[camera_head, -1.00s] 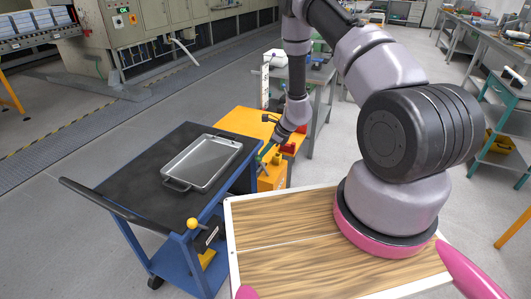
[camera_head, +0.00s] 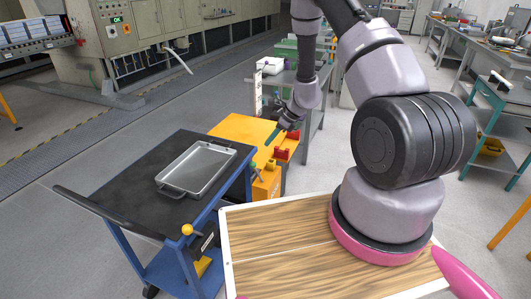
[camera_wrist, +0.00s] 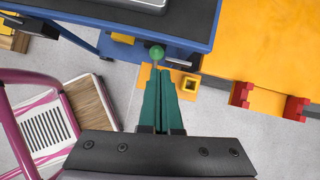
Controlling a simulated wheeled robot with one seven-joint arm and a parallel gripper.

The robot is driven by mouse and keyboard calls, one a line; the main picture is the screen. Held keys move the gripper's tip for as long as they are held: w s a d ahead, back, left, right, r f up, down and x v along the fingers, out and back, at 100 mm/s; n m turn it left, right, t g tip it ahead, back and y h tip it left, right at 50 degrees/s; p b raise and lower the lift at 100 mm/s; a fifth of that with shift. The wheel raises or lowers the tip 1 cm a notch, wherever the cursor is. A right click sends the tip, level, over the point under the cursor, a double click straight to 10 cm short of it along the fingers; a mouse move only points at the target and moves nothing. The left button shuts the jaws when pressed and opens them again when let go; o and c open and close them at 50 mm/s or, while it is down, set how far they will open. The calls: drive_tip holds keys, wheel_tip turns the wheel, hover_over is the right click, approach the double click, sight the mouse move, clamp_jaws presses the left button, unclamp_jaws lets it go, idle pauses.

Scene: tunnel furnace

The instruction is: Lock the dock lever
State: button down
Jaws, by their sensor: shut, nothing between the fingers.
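In the wrist view a lever with a round green knob (camera_wrist: 156,52) stands beside the blue cart's edge; its stem is partly hidden by my fingers. My gripper (camera_wrist: 159,72) has dark green fingers, shut and empty, their tips just below the knob in the picture. I cannot tell whether they touch the lever. In the head view my gripper (camera_head: 270,140) is above the front of the orange dock (camera_head: 236,127), right of the blue cart (camera_head: 140,245).
A metal tray (camera_head: 205,176) lies on the cart's black top. The cart has a yellow knob (camera_head: 187,230) at its near side. Red blocks (camera_head: 283,154) sit on the dock's right edge. A grey workbench (camera_head: 312,85) stands behind. Open floor lies to the left.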

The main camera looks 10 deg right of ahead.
drive_tip(key=shift+d+r, duration=0.2)
drive_tip(key=shift+r, duration=0.55)
drive_tip(key=shift+d+r, duration=0.15)
drive_tip(key=shift+r, duration=0.6)
drive_tip(key=s+a+r+n, duration=0.1)
drive_tip(key=s+r+n, duration=0.25)
drive_tip(key=r, duration=0.95)
drive_tip(key=s+a+r+n, duration=0.25)
drive_tip(key=r+n, duration=0.25)
drive_tip(key=r, duration=0.8)
drive_tip(key=s+d+r+n+t+h, duration=0.2)
drive_tip(key=s+r+n, duration=0.3)
drive_tip(key=s+r, duration=0.3)
drive_tip(key=s+d+r+n+t+h, duration=0.1)
drive_tip(key=s+d+r+n, duration=0.3)
drive_tip(key=s+r, duration=0.5)
drive_tip(key=s+n+t, duration=0.1)
drive_tip(key=s, duration=0.5)
drive_tip(key=shift+d+n+t+h, duration=0.2)
drive_tip(key=shift+n+t+h, duration=0.1)
drive_tip(key=shift+n+h, duration=0.1)
